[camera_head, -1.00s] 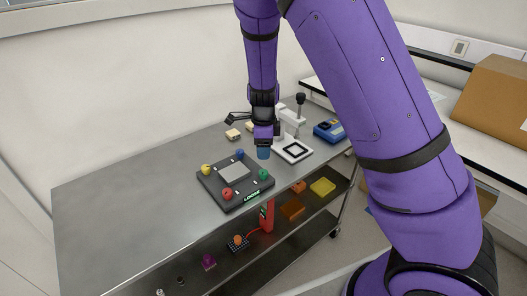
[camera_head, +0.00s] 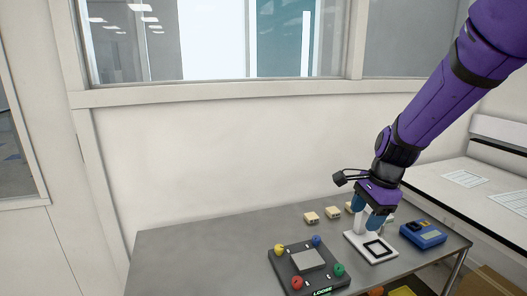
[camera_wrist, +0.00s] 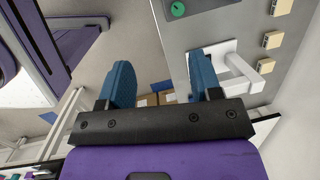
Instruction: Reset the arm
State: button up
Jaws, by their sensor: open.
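My purple arm reaches in from the upper right in the head view. My gripper (camera_head: 374,218) hangs above the right part of the metal table, in front of the white stand (camera_head: 359,244) and partly hiding it. In the wrist view, the two blue fingers of my gripper (camera_wrist: 162,78) are spread wide with nothing between them. The white stand (camera_wrist: 243,80) shows just beyond the right finger there, apparently apart from it.
A dark device (camera_head: 284,274) with coloured knobs marked "LOOSE" sits on the table (camera_head: 190,262). Small beige blocks (camera_head: 311,217) lie behind it. A blue device (camera_head: 423,235) stands right of the stand. The table's left part is clear. A wall and window rise behind.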

jog(key=s+d+r+n+t+h, duration=0.1)
jog(key=s+d+r+n+t, duration=0.1)
jog(key=s+r+n, duration=0.5)
jog(key=s+d+r+n+t+h, duration=0.1)
jog(key=s+r+n, duration=0.7)
jog(key=s, duration=0.8)
jog(key=d+r+t, duration=0.1)
jog(key=d, duration=0.1)
jog(key=shift+s+d+r, duration=0.15)
jog(key=shift+s+d, duration=0.1)
jog(key=shift+d, duration=0.1)
jog(key=shift+w, duration=0.1)
dwell(0.4)
